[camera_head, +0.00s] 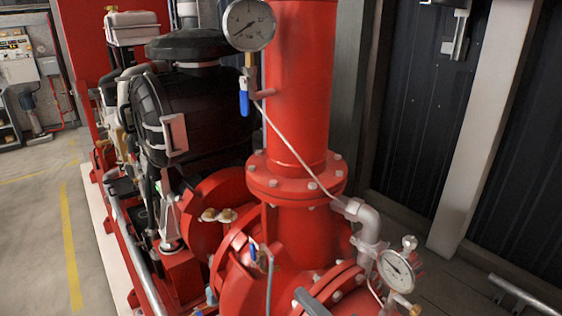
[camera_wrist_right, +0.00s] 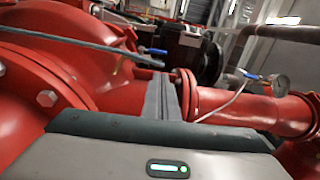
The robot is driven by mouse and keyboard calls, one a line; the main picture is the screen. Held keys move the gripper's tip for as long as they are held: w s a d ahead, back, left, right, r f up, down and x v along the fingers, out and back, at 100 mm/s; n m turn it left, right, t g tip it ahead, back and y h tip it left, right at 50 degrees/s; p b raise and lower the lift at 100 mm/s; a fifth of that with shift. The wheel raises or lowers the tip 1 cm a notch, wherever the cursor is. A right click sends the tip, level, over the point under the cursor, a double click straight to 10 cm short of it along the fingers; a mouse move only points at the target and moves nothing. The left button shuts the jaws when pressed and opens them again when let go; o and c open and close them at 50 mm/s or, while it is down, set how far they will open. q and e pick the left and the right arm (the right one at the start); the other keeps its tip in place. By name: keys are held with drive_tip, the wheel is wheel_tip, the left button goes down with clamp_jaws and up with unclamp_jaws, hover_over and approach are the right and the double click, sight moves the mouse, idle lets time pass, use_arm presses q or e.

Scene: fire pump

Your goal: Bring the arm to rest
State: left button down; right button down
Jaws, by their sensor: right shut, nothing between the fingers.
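My right gripper (camera_wrist_right: 164,88) shows in the right wrist view, with its dark grey fingers together in the lower middle. It is shut and holds nothing. Red pump pipework lies beyond the fingers; whether they touch it I cannot tell. In the head view I cannot make out the right gripper with certainty. My left gripper is in neither view.
The head view shows a red vertical pipe (camera_head: 297,90), an upper gauge (camera_head: 248,25), a blue valve handle (camera_head: 244,103), and a lower gauge (camera_head: 397,268). A black engine (camera_head: 185,120) stands at left. Yellow-lined floor (camera_head: 40,230) is open at far left.

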drive_tip(key=s+d+f+n+g+h, duration=0.25)
drive_tip(key=s+f+n, duration=0.2)
drive_tip(key=f, duration=0.45)
drive_tip(key=s+d+f+n+g+h, duration=0.45)
drive_tip(key=s+d+f, duration=0.25)
drive_tip(key=s, duration=0.4)
drive_tip(key=s+d+f+n+g+h, duration=0.3)
drive_tip(key=s+d+f+g+h, duration=0.25)
drive_tip(key=s, duration=0.55)
wheel_tip(320, 180, down, 32)
drive_tip(key=s+y+b, duration=0.2)
drive_tip(key=s+d+f+g, duration=0.1)
drive_tip(key=s+d+f, duration=0.1)
drive_tip(key=s+f, duration=0.6)
drive_tip(key=s+d+f+b, duration=0.1)
drive_tip(key=s+f, duration=0.8)
drive_tip(key=f, duration=0.1)
drive_tip(key=shift+s+d+f+n+g, duration=0.15)
drive_tip(key=shift+d+f+n+g, duration=0.1)
drive_tip(key=shift+d+n+g, duration=0.15)
drive_tip(key=shift+h, duration=0.25)
